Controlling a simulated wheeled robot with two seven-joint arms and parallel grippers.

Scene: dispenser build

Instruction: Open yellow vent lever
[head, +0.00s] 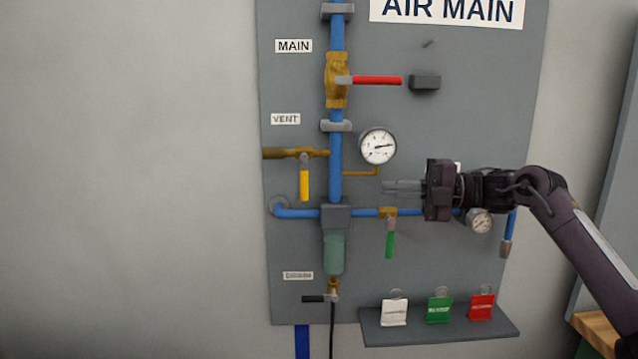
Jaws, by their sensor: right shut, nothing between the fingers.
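The yellow vent lever (304,184) hangs straight down from a brass valve (308,153) on a side branch, just right of and below the VENT label (285,119). The branch pipe runs level to the left from the blue main pipe (336,180), so the lever stands across it. My right gripper (390,187) reaches in from the right, shut and empty. Its fingertips are right of the blue pipe, below the round gauge, clear of the yellow lever. My left gripper is not in view.
A red lever (378,80) points right on the main valve above. A gauge (378,146) sits above my fingers, and a green lever (390,244) hangs below them. A shelf (440,331) with white, green and red tags is at the bottom right. The wall at left is bare.

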